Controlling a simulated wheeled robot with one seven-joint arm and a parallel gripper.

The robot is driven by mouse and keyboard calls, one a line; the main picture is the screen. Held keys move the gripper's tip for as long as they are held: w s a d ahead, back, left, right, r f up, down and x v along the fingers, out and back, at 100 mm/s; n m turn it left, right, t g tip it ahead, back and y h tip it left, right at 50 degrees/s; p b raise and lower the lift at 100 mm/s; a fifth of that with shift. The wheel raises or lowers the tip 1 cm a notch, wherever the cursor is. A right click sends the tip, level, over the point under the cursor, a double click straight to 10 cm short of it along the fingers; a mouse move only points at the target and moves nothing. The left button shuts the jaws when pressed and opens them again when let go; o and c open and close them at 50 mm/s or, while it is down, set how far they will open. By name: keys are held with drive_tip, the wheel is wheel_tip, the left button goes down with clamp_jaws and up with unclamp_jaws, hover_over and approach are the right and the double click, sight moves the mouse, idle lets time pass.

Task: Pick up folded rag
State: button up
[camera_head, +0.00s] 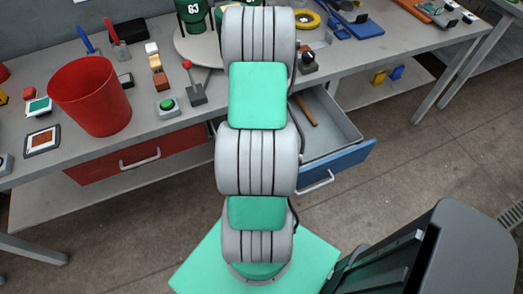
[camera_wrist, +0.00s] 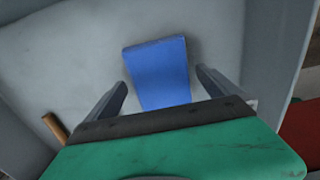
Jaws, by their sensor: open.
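A flat blue rectangle (camera_wrist: 158,72), which looks like the folded rag, lies on the grey drawer floor in the wrist view. My gripper (camera_wrist: 161,79) is open, with one finger at each side of the blue rag's lower part. The rag lies between and beyond the fingertips, and its near end reaches the gripper's dark edge. I cannot tell whether the fingers touch it. In the head view my arm covers the gripper and the rag.
The open drawer (camera_head: 338,124) has a blue front and grey walls. A brown wooden handle (camera_head: 305,112) lies in it, also seen at the wrist view's lower left (camera_wrist: 55,126). The bench above holds a red bin (camera_head: 92,95) and a joystick (camera_head: 195,88). A red drawer (camera_head: 140,155) is shut.

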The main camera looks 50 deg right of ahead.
drive_tip(key=c, duration=1.3)
wheel_tip(320, 180, up, 10)
drive_tip(key=shift+b, duration=0.3)
